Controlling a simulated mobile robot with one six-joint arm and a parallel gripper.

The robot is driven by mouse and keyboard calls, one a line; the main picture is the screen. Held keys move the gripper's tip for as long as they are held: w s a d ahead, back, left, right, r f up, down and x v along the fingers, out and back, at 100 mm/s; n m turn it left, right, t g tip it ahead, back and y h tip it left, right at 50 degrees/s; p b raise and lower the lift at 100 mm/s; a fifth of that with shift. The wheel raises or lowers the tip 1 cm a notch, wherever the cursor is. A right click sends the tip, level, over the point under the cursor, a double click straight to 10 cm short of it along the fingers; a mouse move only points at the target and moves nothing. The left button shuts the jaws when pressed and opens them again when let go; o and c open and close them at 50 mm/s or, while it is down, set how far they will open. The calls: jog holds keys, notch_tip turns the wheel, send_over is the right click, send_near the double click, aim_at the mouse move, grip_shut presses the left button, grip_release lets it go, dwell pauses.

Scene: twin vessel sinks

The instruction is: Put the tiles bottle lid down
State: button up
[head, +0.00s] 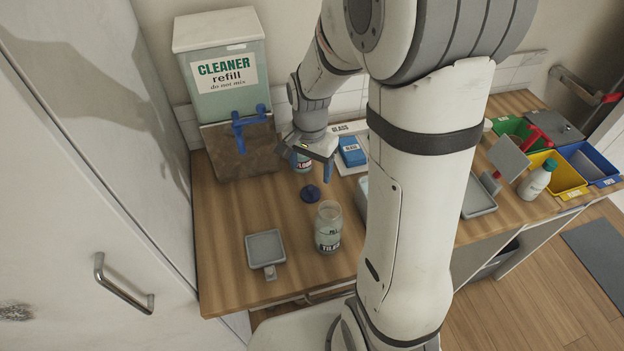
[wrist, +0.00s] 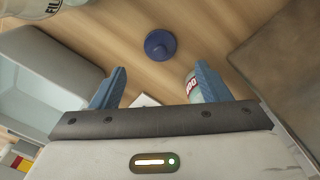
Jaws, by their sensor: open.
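The tiles bottle (head: 328,228) is a clear bottle with a TILES label, standing upright on the wooden counter with its top uncovered. Part of a labelled clear bottle, seemingly the same one, shows at the top left corner of the wrist view (wrist: 32,7). A round dark blue lid with a knob (head: 310,194) lies on the counter just behind the bottle; it also shows in the wrist view (wrist: 160,45), beyond my fingertips. My gripper (head: 315,170) is open and empty above the counter, behind the lid. Its two blue fingers show in the wrist view (wrist: 161,68).
A red-labelled bottle (head: 302,162) stands close by my gripper; it is behind one finger in the wrist view (wrist: 191,86). A cleaner refill tank (head: 222,100) with a blue tap stands at the back left. A grey square tray (head: 265,247) lies left of the tiles bottle.

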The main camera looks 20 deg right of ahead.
jog(key=s+r+n+t, duration=0.1)
jog(key=s+r+n, duration=0.2)
jog(key=s+r, duration=0.1)
jog(key=s+r+n+t, duration=0.1)
jog(key=s+r+n, duration=0.1)
jog(key=s+r, duration=0.2)
jog(key=s+r+n, duration=0.3)
jog(key=s+r, duration=0.1)
jog(key=s, duration=0.1)
jog(key=shift+s+d+r+n+t, duration=0.25)
jog(key=shift+s+r+n+t, duration=0.05)
jog(key=shift+s+t, duration=0.1)
jog(key=shift+s+d, duration=0.1)
jog(key=shift+s, duration=0.1)
